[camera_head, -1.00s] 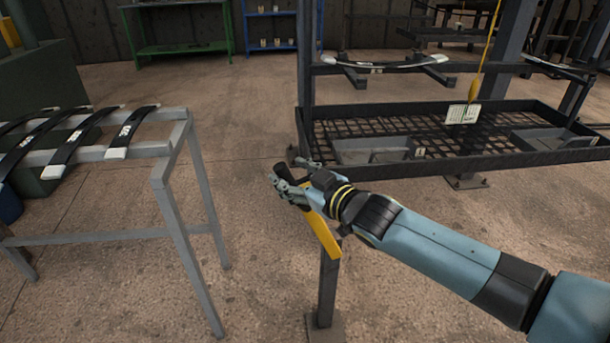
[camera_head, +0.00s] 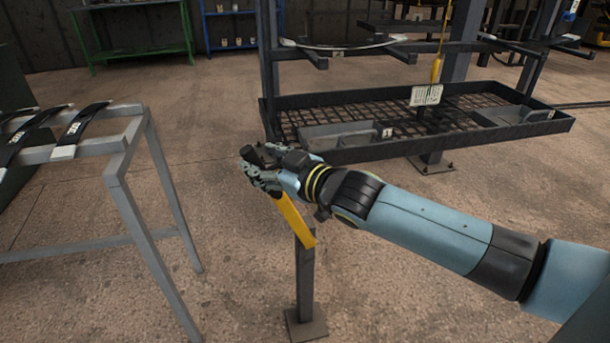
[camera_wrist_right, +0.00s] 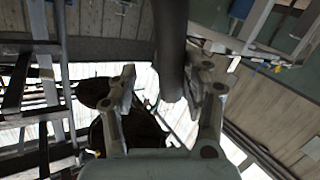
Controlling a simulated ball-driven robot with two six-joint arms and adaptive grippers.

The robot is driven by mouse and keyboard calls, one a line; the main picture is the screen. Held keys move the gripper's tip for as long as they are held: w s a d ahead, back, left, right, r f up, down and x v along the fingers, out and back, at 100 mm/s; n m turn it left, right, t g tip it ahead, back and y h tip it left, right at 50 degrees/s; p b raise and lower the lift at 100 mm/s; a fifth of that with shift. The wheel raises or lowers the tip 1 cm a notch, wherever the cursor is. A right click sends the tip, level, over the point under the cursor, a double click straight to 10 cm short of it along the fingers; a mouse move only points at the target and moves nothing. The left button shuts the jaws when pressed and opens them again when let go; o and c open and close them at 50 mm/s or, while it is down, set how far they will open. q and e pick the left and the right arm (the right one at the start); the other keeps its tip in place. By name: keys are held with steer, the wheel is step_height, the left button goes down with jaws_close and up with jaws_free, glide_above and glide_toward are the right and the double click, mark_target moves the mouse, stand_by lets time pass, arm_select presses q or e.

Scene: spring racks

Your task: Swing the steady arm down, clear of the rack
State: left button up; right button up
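The steady arm is a yellow bar (camera_head: 295,220) with a dark handle (camera_head: 249,154) at its upper end. It leans up to the left from the top of a grey post (camera_head: 305,285). In the right wrist view the dark handle (camera_wrist_right: 171,45) runs between the fingers of the right gripper (camera_wrist_right: 163,88). It lies close to the right finger, with a gap to the left finger, so the gripper looks open around it. My left gripper is not in view.
The dark rack (camera_head: 268,60) stands behind, with a mesh tray (camera_head: 350,152) holding grey bins and a leaf spring (camera_head: 335,46) on its arms. A grey stand (camera_head: 118,165) with black leaf springs is at left.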

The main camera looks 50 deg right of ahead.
steer(key=shift+s+a+f+b, duration=0.15)
steer(key=shift+s+b, duration=0.45)
steer(key=shift+b, duration=0.6)
steer(key=shift+s+r, duration=0.25)
steer(key=shift+s, duration=0.05)
steer(key=s, duration=0.2)
steer(key=shift+s+b, duration=0.3)
steer(key=shift+s, duration=0.05)
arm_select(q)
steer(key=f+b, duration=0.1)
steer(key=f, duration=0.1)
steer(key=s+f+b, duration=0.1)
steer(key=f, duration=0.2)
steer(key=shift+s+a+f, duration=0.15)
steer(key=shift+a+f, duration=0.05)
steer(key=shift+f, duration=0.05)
arm_select(e)
steer(key=s+r, duration=0.1)
steer(key=s, duration=0.5)
steer(key=shift+s+r, duration=0.15)
steer(key=shift+r, duration=0.2)
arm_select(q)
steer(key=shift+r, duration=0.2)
